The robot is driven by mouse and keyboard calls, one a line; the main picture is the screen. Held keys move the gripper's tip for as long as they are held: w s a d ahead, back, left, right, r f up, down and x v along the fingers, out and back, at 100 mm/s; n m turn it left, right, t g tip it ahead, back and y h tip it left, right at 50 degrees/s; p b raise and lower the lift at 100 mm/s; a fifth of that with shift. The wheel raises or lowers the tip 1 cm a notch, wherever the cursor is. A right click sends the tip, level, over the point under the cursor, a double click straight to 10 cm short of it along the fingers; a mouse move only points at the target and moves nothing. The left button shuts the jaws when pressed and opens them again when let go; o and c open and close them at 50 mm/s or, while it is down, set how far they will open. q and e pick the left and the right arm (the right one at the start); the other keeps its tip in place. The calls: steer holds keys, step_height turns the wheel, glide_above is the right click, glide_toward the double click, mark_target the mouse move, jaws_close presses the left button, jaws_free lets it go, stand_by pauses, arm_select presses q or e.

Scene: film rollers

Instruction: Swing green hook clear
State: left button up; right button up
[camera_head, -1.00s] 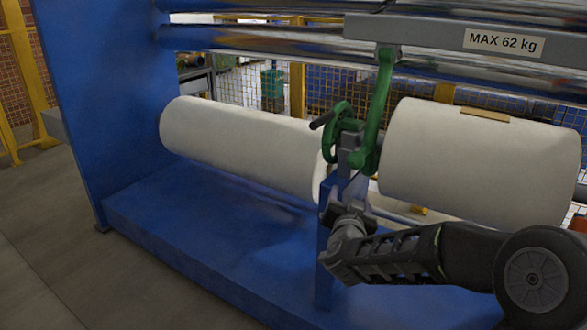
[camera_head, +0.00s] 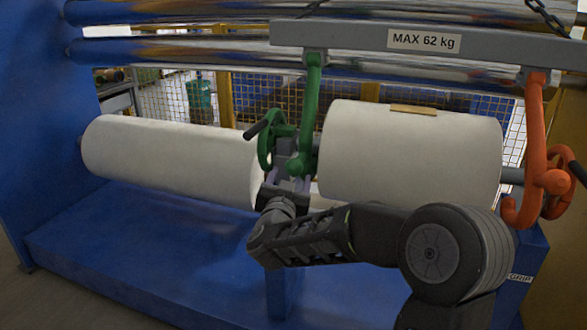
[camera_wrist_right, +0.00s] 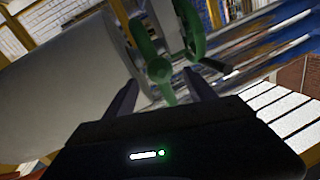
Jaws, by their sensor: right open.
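The green hook (camera_head: 312,100) hangs from the grey lifting beam (camera_head: 350,35), its lower end at the left end of a white roll (camera_head: 410,150). A green handwheel (camera_head: 265,140) with a black handle sits just left of it. My right gripper (camera_head: 288,182) is just below the hook and handwheel, partly hidden by my wrist. In the right wrist view the open fingers (camera_wrist_right: 163,92) point at the green hook (camera_wrist_right: 145,50), whose rounded green end shows between them. I cannot tell whether they touch it. My left gripper is out of view.
An orange hook (camera_head: 537,130) with its own wheel holds the roll's right end. Another white roll (camera_head: 170,155) lies at the left above the blue machine base (camera_head: 140,250). Shiny rollers (camera_head: 200,45) run behind the beam. A yellow fence stands behind.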

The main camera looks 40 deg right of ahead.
mark_target(293, 172)
steer(key=x, duration=0.6)
steer(key=shift+f, duration=0.1)
steer(key=shift+c, duration=0.2)
jaws_close()
stand_by(0.4)
